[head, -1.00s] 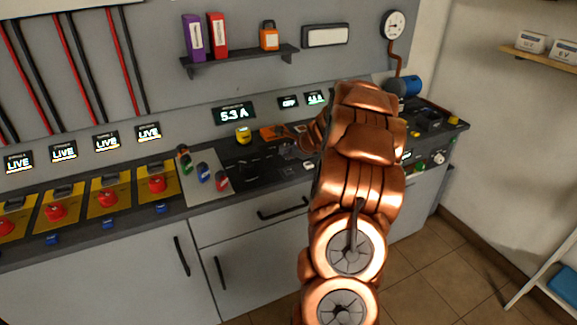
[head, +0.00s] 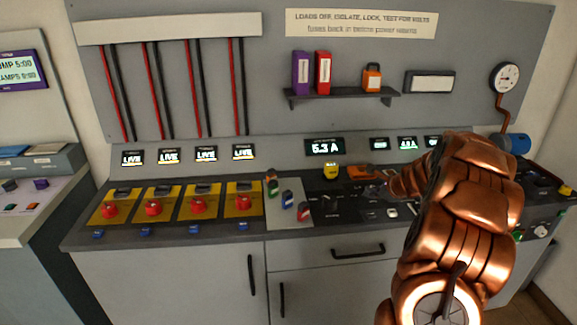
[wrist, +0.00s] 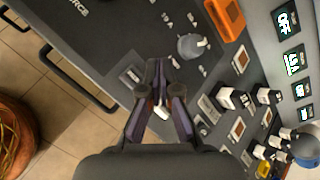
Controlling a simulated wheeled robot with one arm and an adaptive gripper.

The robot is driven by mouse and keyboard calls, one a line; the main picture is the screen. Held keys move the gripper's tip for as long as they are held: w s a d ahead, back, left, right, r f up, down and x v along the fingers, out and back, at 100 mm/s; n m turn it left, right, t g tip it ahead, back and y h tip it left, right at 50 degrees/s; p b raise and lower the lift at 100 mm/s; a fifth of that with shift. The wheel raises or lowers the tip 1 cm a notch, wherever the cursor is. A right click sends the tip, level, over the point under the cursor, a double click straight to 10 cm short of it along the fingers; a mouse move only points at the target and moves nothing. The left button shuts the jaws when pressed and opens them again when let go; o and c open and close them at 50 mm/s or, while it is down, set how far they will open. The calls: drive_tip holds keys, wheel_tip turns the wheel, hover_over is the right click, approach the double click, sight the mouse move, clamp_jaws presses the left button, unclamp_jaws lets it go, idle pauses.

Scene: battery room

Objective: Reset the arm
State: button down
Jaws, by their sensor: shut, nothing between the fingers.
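My copper-coloured arm (head: 465,195) rises at the right of the head view and reaches over the dark worktop. My gripper (wrist: 161,70) shows in the middle of the wrist view. Its fingers come together at the tips with nothing between them. It hangs over the worktop (wrist: 110,50), close to a grey rotary knob (wrist: 193,45). In the head view the gripper is small and partly hidden by the arm and dark surroundings.
An orange device (wrist: 227,18) lies beyond the knob. Several small switches and sockets stand at the right of the wrist view. Red rotary switches on yellow plates (head: 152,207) line the bench's left. A shelf (head: 340,97) holds binders above. Tiled floor (wrist: 60,95) lies before the bench.

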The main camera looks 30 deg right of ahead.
drive_tip(key=s+a+r+n+g+y, duration=0.15)
drive_tip(key=a+n, duration=0.25)
drive_tip(key=a, duration=0.6)
drive_tip(key=a+r+n+g+y, duration=0.1)
drive_tip(key=a+r+n+y, duration=0.2)
drive_tip(key=a, duration=0.6)
drive_tip(key=s+a+r+n+g, duration=0.15)
drive_tip(key=a+n, duration=0.25)
drive_tip(key=a, duration=0.6)
drive_tip(key=s+a+r+n+g, duration=0.2)
drive_tip(key=s+a+n, duration=0.6)
drive_tip(key=a, duration=0.4)
drive_tip(key=s+a+n+g+h, duration=0.1)
drive_tip(key=s+n, duration=0.2)
drive_tip(key=s, duration=0.6)
drive_tip(key=s+a+f+n+g+h, duration=0.1)
drive_tip(key=s+n+g, duration=0.1)
drive_tip(key=s, duration=0.7)
drive_tip(key=s+n+g+h, duration=0.1)
drive_tip(key=s+n, duration=0.3)
drive_tip(key=s, duration=0.5)
drive_tip(key=shift+a+f+n+g, duration=0.15)
drive_tip(key=shift+a+n+g, duration=0.15)
drive_tip(key=shift+a+g, duration=0.15)
drive_tip(key=shift+s+d, duration=0.1)
drive_tip(key=shift+d, duration=0.1)
